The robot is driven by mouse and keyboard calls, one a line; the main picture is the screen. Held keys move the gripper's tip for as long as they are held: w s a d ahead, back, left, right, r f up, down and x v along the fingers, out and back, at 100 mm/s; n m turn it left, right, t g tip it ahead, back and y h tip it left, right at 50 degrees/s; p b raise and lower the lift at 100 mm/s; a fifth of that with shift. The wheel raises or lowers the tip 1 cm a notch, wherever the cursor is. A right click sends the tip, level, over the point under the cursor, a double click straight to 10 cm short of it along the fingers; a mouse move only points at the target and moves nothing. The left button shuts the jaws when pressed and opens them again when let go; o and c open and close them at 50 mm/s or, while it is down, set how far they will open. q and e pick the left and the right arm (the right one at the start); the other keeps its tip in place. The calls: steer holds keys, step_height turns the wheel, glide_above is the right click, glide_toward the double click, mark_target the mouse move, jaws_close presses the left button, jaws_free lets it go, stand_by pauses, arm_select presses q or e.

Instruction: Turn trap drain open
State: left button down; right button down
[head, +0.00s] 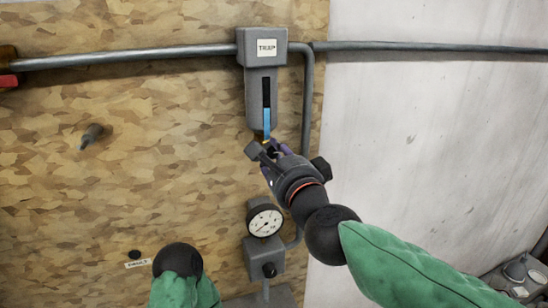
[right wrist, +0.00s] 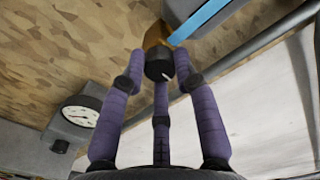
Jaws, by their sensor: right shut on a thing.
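The trap (head: 261,48) is a grey box labelled TRAP on the wood-chip board, with a tall sight window below it. The window is black above and blue in its lower part (head: 266,118). Below it is the drain, a brass body (right wrist: 155,36) with a black knob (right wrist: 160,68) bearing a white mark, clear in the right wrist view. My right gripper (head: 269,153) has its purple fingers closed around the knob, which they mostly hide in the head view. My left arm shows at the bottom, but its gripper is not visible.
A round gauge (head: 265,220) sits below my right gripper, above a grey box (head: 258,255) with a black knob. A pipe (head: 308,100) runs down right of the trap. A grey peg (head: 92,136) sticks out at left. A white wall (head: 430,130) is at right.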

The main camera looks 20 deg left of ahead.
stand_by(0.3)
steer(key=c, duration=0.9)
jaws_free()
steer(key=shift+d, duration=0.1)
steer(key=shift+c, duration=0.2)
steer(key=v, duration=1.2)
steer(key=shift+w, duration=0.1)
